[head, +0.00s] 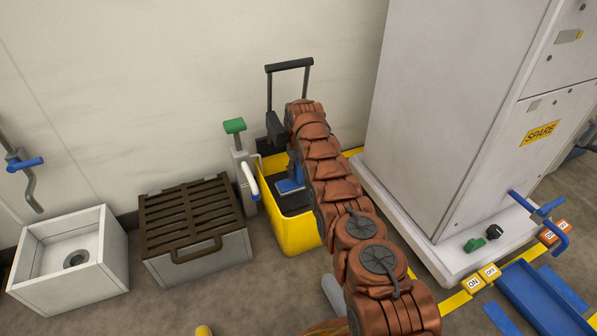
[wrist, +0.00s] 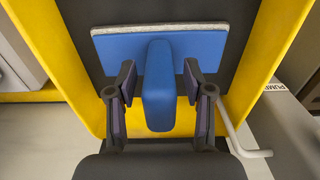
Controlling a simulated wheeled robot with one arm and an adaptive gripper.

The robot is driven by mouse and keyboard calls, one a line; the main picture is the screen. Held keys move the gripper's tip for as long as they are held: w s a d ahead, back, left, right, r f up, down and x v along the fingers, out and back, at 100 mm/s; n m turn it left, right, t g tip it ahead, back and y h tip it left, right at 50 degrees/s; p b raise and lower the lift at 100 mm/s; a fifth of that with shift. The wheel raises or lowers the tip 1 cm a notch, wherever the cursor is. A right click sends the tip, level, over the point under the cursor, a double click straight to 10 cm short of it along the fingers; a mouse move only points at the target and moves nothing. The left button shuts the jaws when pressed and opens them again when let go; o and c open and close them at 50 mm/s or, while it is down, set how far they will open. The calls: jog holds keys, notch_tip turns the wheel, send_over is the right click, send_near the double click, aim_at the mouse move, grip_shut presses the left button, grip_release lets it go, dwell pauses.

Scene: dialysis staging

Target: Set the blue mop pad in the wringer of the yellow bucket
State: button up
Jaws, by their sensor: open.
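The yellow bucket (head: 298,233) stands on the floor near the wall, partly hidden behind my brown arm. The blue mop pad (head: 288,187) lies in the bucket's dark wringer (head: 298,210). In the wrist view, the pad (wrist: 110,45) is a flat blue plate with a pale edge and a raised blue grip block (wrist: 158,90). It lies over the dark wringer surface between the yellow bucket walls (wrist: 275,45). My gripper (wrist: 158,82) is open, with one finger on each side of the grip block and a gap visible on both sides.
A white basin (head: 70,262) and a grey box with a brown slatted top (head: 195,225) stand left of the bucket. A post with a green handle (head: 235,126) is close beside it. A tall white cabinet (head: 445,110) stands close on the right.

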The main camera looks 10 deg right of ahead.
jog(key=shift+r, duration=0.15)
notch_tip(320, 180, up, 12)
jog(key=p, duration=1.1)
